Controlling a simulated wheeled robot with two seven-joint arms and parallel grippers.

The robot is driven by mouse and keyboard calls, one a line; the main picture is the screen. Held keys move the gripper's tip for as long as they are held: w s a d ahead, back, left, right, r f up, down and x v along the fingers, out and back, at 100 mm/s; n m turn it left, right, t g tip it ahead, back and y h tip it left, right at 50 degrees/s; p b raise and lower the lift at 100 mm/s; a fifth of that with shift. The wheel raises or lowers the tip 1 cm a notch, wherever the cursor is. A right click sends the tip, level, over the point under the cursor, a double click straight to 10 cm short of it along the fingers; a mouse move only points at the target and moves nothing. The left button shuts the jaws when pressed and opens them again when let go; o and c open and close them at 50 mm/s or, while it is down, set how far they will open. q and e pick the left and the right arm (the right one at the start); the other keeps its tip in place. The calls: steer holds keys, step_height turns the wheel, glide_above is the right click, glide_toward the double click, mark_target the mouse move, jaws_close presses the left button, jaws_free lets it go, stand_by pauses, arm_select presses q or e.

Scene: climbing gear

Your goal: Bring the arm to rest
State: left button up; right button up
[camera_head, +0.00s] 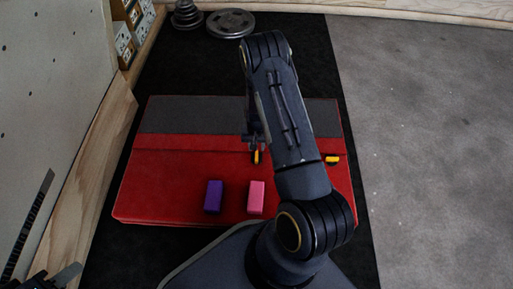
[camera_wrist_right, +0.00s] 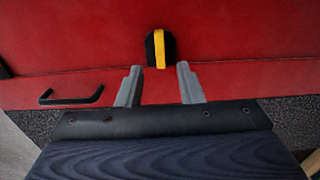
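My right arm reaches up through the middle of the head view, and its gripper (camera_head: 255,142) hangs over the red mat (camera_head: 165,170). In the right wrist view the right gripper's two grey fingers (camera_wrist_right: 158,70) are apart with nothing between them. A black and yellow piece (camera_wrist_right: 160,48) lies on the red surface just past the fingertips, apart from them; in the head view it shows (camera_head: 257,157) just below the gripper. My left gripper (camera_head: 48,250) is at the bottom left corner of the head view. Its dark fingers are spread and no object shows between them.
A purple block (camera_head: 213,196) and a pink block (camera_head: 256,198) stand on the mat. Another black and yellow piece (camera_head: 331,159) lies right of my arm. Weight plates (camera_head: 230,22) lie at the back. A pale panel (camera_head: 45,85) stands left. The grey floor (camera_head: 430,150) is clear.

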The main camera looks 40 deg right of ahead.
steer(key=shift+r, duration=0.8)
steer(key=s+a+r+n+t+y, duration=0.15)
steer(key=a+r, duration=0.25)
steer(key=r, duration=0.9)
steer(key=s+a+r+t+y, duration=0.1)
steer(key=a+r+t, duration=0.15)
steer(key=r, duration=1.15)
steer(key=s+a+r+n+t, duration=0.1)
steer(key=s+a+r+n, duration=0.1)
steer(key=s+a+r, duration=0.3)
steer(key=s+a+r+n+y, duration=0.1)
steer(key=s+a+r, duration=0.1)
steer(key=s, duration=0.5)
steer(key=s+a+r+n+t, duration=0.1)
steer(key=s+a+r+n, duration=0.1)
steer(key=s+a+r, duration=0.3)
step_height(320, 180, up, 36)
steer(key=s+d+p, duration=0.1)
steer(key=p, duration=3.6)
steer(key=shift+s+d, duration=0.25)
steer(key=shift+d, duration=0.1)
